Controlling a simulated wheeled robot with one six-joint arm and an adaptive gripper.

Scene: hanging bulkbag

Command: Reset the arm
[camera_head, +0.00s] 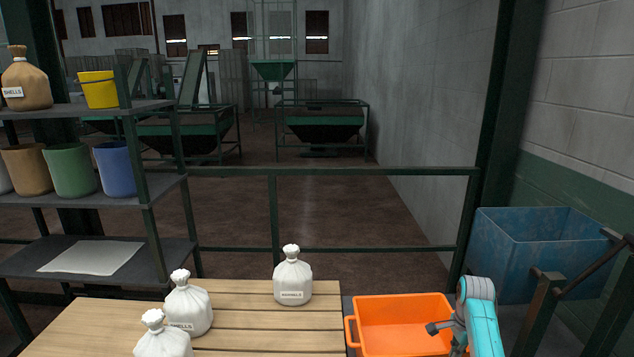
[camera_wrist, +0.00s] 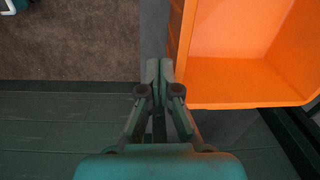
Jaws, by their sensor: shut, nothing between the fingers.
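My gripper (camera_wrist: 160,72) shows in the wrist view with its two fingers together and nothing between them. Its fingertips are beside the lower left corner of the orange bin (camera_wrist: 240,98) in that view. In the head view my teal arm is bent at the lower right, in front of the orange bin (camera_head: 385,350). The bin looks empty where its inside shows.
White tied bags (camera_head: 292,278) stand on the slatted wooden table (camera_head: 255,320). A blue container (camera_head: 540,262) stands at the right by the wall. A shelf (camera_head: 150,190) with buckets is at the left. A green railing (camera_head: 330,172) crosses behind the table.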

